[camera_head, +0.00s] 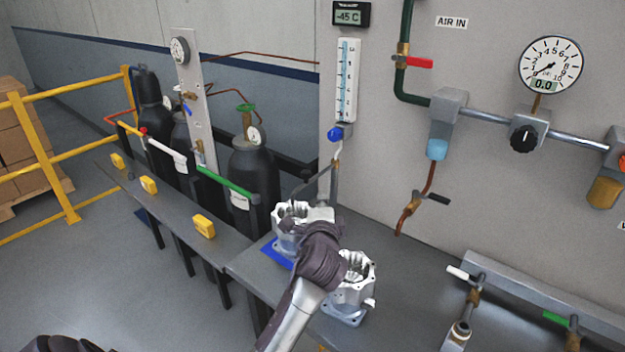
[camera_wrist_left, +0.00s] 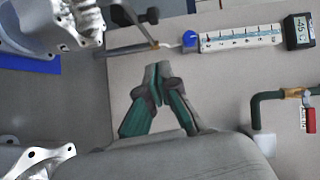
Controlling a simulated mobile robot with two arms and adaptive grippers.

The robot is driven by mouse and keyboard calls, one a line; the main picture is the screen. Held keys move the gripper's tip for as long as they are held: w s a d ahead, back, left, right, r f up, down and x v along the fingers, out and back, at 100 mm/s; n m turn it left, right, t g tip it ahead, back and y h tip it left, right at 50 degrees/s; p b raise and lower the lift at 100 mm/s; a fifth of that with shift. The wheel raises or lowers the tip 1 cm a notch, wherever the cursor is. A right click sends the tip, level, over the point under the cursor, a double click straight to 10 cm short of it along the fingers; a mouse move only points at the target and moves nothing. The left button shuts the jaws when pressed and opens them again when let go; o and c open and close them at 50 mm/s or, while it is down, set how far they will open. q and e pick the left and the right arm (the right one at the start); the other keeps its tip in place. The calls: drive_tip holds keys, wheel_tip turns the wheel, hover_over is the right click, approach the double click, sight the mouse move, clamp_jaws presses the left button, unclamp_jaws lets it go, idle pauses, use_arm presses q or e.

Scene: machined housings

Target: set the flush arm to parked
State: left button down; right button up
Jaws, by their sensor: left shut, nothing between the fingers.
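A thin grey pipe arm (camera_head: 318,182), perhaps the flush arm, hangs below the blue-knobbed flow tube and reaches left over the rear housing. It also shows in the left wrist view (camera_wrist_left: 125,49), with a dark end piece. I cannot be sure it is the named arm. My left gripper (camera_head: 322,232) is over the bench between two housings; my own wrist hides most of its fingers. In the left wrist view my left gripper (camera_wrist_left: 165,70) is shut and empty, its tips apart from the pipe arm in the picture.
A rear housing (camera_head: 292,212) and a front housing (camera_head: 355,272) stand on the dark bench (camera_head: 400,290) beside my left arm. The flow tube (camera_head: 345,80) is on the wall. Gas cylinders (camera_head: 253,170) stand left. Valves and fittings are at the right.

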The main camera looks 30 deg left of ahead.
sight(312, 180)
use_arm(q)
drive_tip(key=w+a+p, duration=0.1)
drive_tip(key=w+a, duration=0.1)
drive_tip(key=w+a+f+p, duration=0.1)
drive_tip(key=w+a, duration=0.2)
drive_tip(key=w+a+p, duration=0.1)
drive_tip(key=w+a, duration=0.2)
drive_tip(key=shift+a+f, duration=0.2)
use_arm(e)
drive_tip(key=r, duration=0.1)
drive_tip(key=w+a+r, duration=0.1)
drive_tip(key=r, duration=0.1)
drive_tip(key=shift+w+a+r, duration=0.1)
drive_tip(key=shift+w+r, duration=0.05)
drive_tip(key=shift+w, duration=0.05)
use_arm(q)
drive_tip(key=shift+w, duration=0.1)
drive_tip(key=shift+a, duration=0.1)
use_arm(e)
drive_tip(key=shift+w, duration=0.1)
